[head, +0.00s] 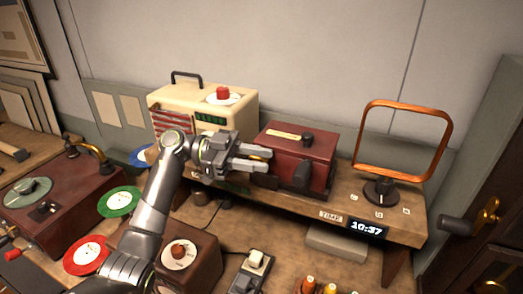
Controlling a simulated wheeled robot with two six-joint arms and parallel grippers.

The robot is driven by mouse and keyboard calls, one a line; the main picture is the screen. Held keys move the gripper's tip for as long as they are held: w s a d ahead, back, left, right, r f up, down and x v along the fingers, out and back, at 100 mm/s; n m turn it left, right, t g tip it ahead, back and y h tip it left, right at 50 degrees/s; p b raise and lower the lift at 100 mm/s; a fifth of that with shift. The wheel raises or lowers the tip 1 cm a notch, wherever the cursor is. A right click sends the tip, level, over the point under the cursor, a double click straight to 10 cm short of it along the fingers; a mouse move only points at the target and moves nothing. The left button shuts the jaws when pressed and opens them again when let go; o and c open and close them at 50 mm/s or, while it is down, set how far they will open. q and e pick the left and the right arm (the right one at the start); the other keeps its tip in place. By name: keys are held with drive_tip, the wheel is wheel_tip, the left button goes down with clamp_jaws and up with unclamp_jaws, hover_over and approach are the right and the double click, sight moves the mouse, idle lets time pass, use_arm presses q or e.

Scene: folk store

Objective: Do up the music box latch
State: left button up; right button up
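The dark red box (312,150), which looks like the music box, stands on the raised wooden shelf with its lid down. A pale label strip (283,135) and a dark knob (308,138) are on its top. A dark upright piece (302,175) shows on its front; I cannot tell if it is the latch. My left gripper (268,161) is at the box's left front, its two fingers apart and pointing right. A small brass-coloured bit (262,153) shows by the upper fingertip; whether the fingers touch it is unclear. My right gripper is out of view.
A cream radio-like box (240,103) stands behind my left gripper. An orange frame (403,139) on a dark dial base and a clock (367,228) are at the shelf's right. Coloured discs, a record player (55,196) and a brown box (190,257) crowd the lower bench.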

use_arm(q)
drive_tip(key=shift+d, duration=0.5)
clamp_jaws()
drive_tip(key=shift+f+b, duration=0.3)
wheel_tip(320, 180, down, 2)
drive_tip(key=m+b, duration=0.2)
drive_tip(key=b, duration=0.1)
drive_tip(key=m+b, duration=0.2)
drive_tip(key=b, duration=0.1)
drive_tip(key=shift+f+m+h, duration=0.2)
drive_tip(key=shift+m+h, duration=0.1)
drive_tip(key=shift+m+b, duration=0.6)
drive_tip(key=shift+b, duration=0.25)
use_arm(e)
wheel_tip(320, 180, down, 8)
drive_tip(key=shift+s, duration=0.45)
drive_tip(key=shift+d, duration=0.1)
use_arm(q)
unclamp_jaws()
drive_tip(key=shift+r, duration=0.1)
